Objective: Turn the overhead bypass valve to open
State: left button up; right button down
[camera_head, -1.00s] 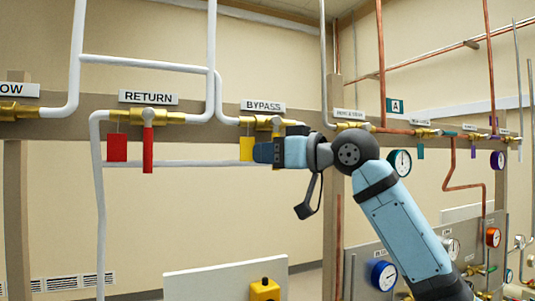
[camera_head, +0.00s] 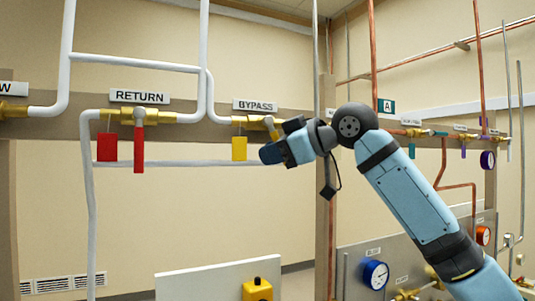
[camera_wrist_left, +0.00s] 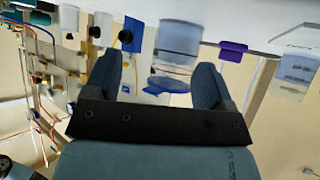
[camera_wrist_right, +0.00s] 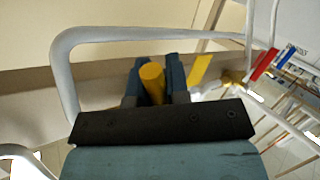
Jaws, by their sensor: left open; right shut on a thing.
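The brass bypass valve (camera_head: 248,121) sits on the beam under the BYPASS sign (camera_head: 255,105), with a yellow tag (camera_head: 239,149) hanging below it. My right gripper (camera_head: 268,153) is just below and right of the valve, tilted down to the left, and hides most of the handle. In the right wrist view the yellow handle (camera_wrist_right: 152,78) is between its closed fingers, with the yellow tag (camera_wrist_right: 200,69) beside them. My left gripper (camera_wrist_left: 160,78) shows only in its own wrist view; its fingers are apart with nothing held between them.
The red-handled RETURN valve (camera_head: 139,150) is left of the bypass, with a red tag (camera_head: 107,147). White pipes (camera_head: 136,63) run around both valves. Copper pipes and gauges (camera_head: 376,274) are at the right. A white panel (camera_head: 195,283) stands below. Containers (camera_wrist_left: 180,38) lie beyond my left gripper.

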pick_arm(q)
jog(key=shift+r, duration=0.1)
pick_arm(e)
jog(key=shift+w+d+r+n+h, duration=0.1)
jog(key=shift+d+r+n+h, duration=0.05)
jog(key=shift+d+n+h, duration=0.3)
jog(key=c, duration=1.1)
grip_release()
pick_arm(q)
jog(key=shift+f, duration=0.25)
notch_tip(320, 180, down, 3)
jog(key=b, duration=0.4)
jog(key=shift+d+r+m, duration=0.15)
jog(key=shift+r+m, duration=0.05)
jog(key=shift+m, duration=0.1)
pick_arm(e)
jog(key=v, duration=1.3)
jog(key=shift+s+d+r, duration=0.2)
jog(key=shift+d, duration=0.05)
